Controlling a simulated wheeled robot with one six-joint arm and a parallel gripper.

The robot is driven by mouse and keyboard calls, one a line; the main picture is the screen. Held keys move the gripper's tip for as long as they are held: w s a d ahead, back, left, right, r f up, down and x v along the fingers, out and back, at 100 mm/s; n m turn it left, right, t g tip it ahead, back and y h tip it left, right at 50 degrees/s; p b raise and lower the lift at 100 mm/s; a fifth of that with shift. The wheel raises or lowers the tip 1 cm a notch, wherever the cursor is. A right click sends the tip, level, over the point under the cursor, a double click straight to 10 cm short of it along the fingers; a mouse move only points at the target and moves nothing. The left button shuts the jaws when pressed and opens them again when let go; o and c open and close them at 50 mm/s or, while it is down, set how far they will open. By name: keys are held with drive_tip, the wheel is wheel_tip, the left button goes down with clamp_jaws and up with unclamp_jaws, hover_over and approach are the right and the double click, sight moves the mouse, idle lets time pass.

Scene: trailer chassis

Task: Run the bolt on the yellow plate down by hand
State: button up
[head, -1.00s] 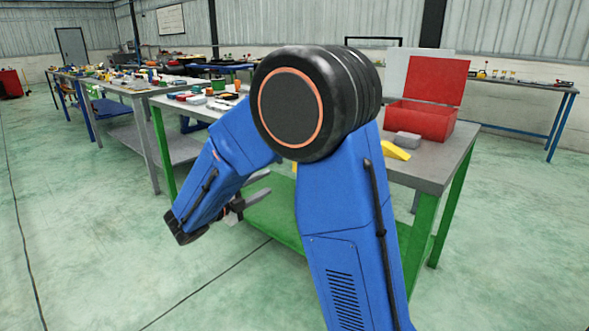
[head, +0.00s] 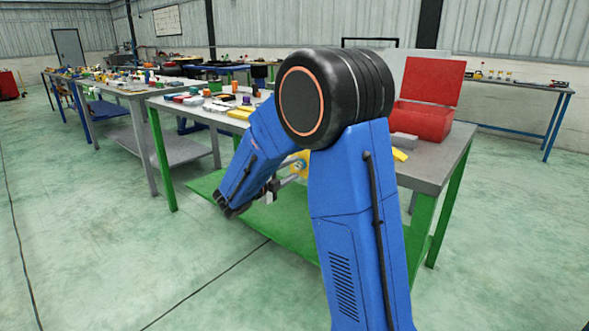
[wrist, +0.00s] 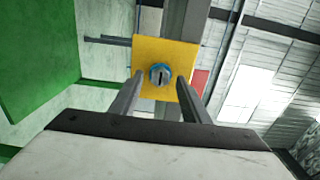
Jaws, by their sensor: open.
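The yellow plate (wrist: 180,52) faces the wrist camera, set against a grey upright bar. The bolt (wrist: 160,75) stands near its middle, with a blue rim and a dark slot or gap in its face. In the head view the yellow plate (head: 304,158) shows partly behind my arm, at the bench's front edge. My gripper (wrist: 159,84) is open, its two fingers left and right of the bolt and apart from it in the picture. The gripper (head: 288,178) also shows in the head view, pointing toward the plate. The depth left between fingertips and bolt is hard to tell.
The grey-topped bench (head: 440,165) with green legs carries an open red box (head: 425,118), a grey block (head: 403,140) and several small coloured items at its left. A green lower shelf (head: 270,225) lies beneath. The floor at left is clear.

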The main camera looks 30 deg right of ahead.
drive_tip(key=shift+x, duration=0.85)
drive_tip(key=c, duration=1.1)
drive_tip(key=shift+o, duration=0.2)
drive_tip(key=shift+m, duration=0.3)
